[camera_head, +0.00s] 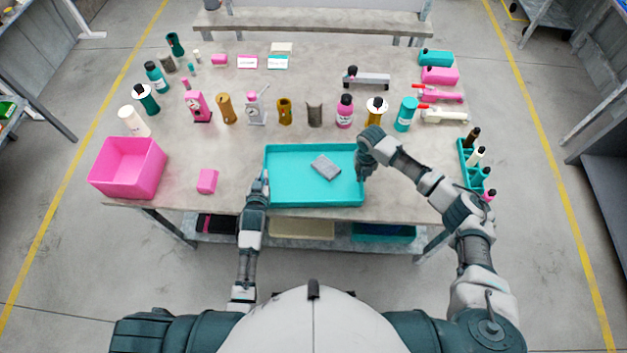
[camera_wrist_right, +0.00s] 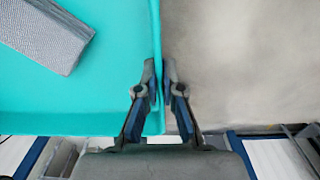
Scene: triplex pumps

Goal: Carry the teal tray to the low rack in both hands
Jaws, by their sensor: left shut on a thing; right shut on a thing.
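The teal tray (camera_head: 290,190) is at the front edge of the table in the head view, with a grey block (camera_head: 326,167) lying in it. My left gripper (camera_head: 264,180) is at the tray's left wall and shut on it; its fingertips are small and partly hidden. My right gripper (camera_head: 362,170) is at the tray's right wall. In the right wrist view, the fingers of my right gripper (camera_wrist_right: 160,75) are on either side of the wall of the tray (camera_wrist_right: 110,90), shut on it. Whether the tray rests on the table or is slightly raised, I cannot tell.
A low shelf under the table (camera_head: 345,240) holds bins. A pink bin (camera_head: 128,170) and a small pink block (camera_head: 207,181) are left of the tray. Several bottles and pump parts stand behind it. A teal bottle holder (camera_head: 466,165) is at the right edge. Another bench (camera_head: 310,22) stands behind.

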